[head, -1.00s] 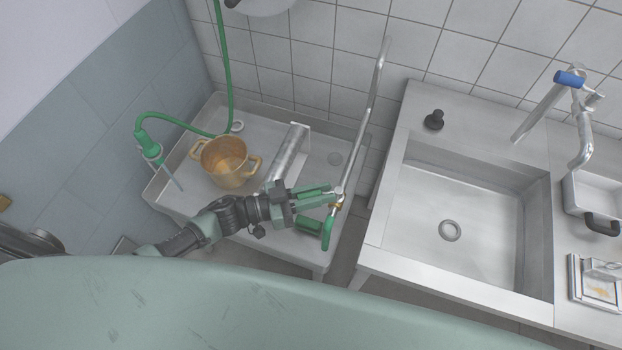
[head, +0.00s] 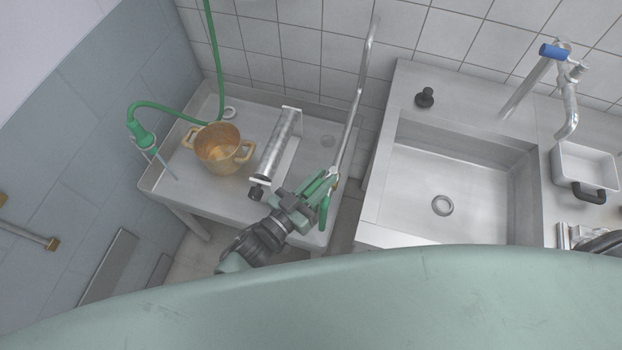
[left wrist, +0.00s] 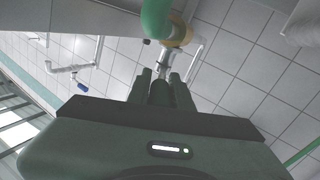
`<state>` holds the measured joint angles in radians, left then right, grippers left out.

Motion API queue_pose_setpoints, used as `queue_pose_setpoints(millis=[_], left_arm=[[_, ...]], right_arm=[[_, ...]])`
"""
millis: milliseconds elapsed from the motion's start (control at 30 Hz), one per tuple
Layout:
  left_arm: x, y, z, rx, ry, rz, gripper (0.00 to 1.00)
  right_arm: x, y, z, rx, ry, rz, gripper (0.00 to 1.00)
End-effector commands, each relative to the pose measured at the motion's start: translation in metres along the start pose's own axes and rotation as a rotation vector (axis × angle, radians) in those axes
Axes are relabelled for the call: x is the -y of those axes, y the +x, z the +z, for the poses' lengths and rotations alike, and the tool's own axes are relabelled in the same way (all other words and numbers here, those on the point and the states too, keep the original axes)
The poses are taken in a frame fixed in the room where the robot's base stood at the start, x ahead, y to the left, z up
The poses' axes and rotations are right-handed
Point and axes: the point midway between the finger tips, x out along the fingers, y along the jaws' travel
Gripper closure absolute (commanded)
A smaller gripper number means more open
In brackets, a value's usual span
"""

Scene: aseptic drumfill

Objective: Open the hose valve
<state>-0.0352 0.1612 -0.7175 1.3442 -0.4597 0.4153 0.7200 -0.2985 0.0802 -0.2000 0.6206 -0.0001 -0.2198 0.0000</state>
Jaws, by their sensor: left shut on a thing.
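The hose valve (left wrist: 178,33) shows in the left wrist view as a brass fitting with a green curved hose end (left wrist: 155,18) beside it and a silver metal part (left wrist: 163,66) below it. In the head view the green hose end (head: 323,217) hangs below the metal pipe, just right of my gripper. My left gripper (head: 325,184) has its green fingers together at the valve. In the left wrist view the fingers (left wrist: 161,82) are shut on the silver part, which looks like the valve's lever. The fingers hide most of the valve in the head view.
A copper-coloured pot (head: 217,157) and a metal cylinder on a stand (head: 276,148) are on the left basin. A green hose (head: 213,60) runs down the wall. A steel sink (head: 455,180) stands to the right. A tall metal pipe (head: 360,90) rises behind my gripper.

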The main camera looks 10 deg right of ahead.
Motion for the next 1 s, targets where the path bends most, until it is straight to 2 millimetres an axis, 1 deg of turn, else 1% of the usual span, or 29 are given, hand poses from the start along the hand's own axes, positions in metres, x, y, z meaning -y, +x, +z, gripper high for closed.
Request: queue_pose_setpoints(millis=[333, 367, 400, 433, 767, 867, 1000], left_arm=[[0.0, 0.001, -0.002, -0.004, -0.001, 0.0, 1.0], [0.0, 0.001, -0.002, -0.004, -0.001, 0.0, 0.71], [0.0, 0.001, -0.002, -0.004, -0.001, 0.0, 0.6], [0.0, 0.001, -0.002, -0.004, -0.001, 0.0, 0.58], [0.0, -0.002, 0.0, -0.001, -0.001, 0.0, 0.58], [0.0, -0.012, 0.001, 0.0, -0.001, 0.0, 0.58], [0.0, -0.037, 0.003, 0.001, 0.0, 0.0, 0.58]], right_arm=[[0.002, 0.0, 0.001, 0.001, 0.001, -0.002, 0.64], [0.002, 0.0, 0.001, 0.001, 0.001, -0.002, 0.64], [0.002, 0.0, 0.001, 0.001, 0.001, -0.002, 0.64], [0.002, 0.0, 0.001, 0.002, 0.001, -0.002, 0.64], [0.002, 0.001, 0.002, 0.002, 0.001, -0.002, 0.64], [0.002, 0.003, 0.002, 0.003, 0.001, -0.002, 0.64], [0.002, 0.008, 0.003, 0.003, 0.001, -0.002, 0.64]])
